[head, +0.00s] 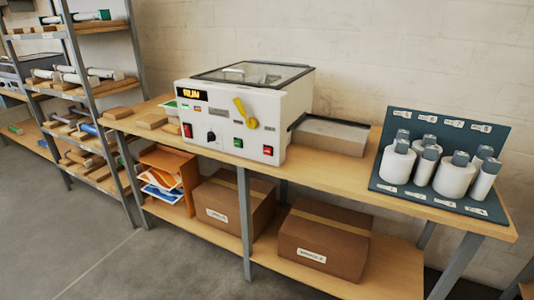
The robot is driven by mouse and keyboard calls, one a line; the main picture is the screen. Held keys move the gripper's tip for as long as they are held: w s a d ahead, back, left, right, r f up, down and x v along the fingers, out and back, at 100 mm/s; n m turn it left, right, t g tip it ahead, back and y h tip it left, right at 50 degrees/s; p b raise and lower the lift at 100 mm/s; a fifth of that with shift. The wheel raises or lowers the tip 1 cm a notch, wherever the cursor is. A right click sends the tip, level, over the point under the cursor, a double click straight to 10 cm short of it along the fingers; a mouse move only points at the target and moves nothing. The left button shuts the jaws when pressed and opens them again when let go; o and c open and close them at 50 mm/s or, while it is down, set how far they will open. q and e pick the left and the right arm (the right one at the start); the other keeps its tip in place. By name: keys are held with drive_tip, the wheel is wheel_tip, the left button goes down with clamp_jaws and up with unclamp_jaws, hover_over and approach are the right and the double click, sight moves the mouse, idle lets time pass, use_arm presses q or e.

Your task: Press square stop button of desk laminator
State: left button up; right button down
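The white desk laminator (228,125) stands on the wooden bench, its front panel facing me. Its display (192,94) is lit and seems to read RUN. Low on the right of the panel is a red square button (267,150), with a green square button (238,142) to its left. Another red control (188,131) sits at the panel's left, beside a black knob (211,136). A yellow lever (245,113) is at the upper right of the panel. The button labels are too small to read. Neither gripper is in view.
A blue rack (445,138) with white rolls stands at the bench's right. Grey floor (70,235) in front is clear.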

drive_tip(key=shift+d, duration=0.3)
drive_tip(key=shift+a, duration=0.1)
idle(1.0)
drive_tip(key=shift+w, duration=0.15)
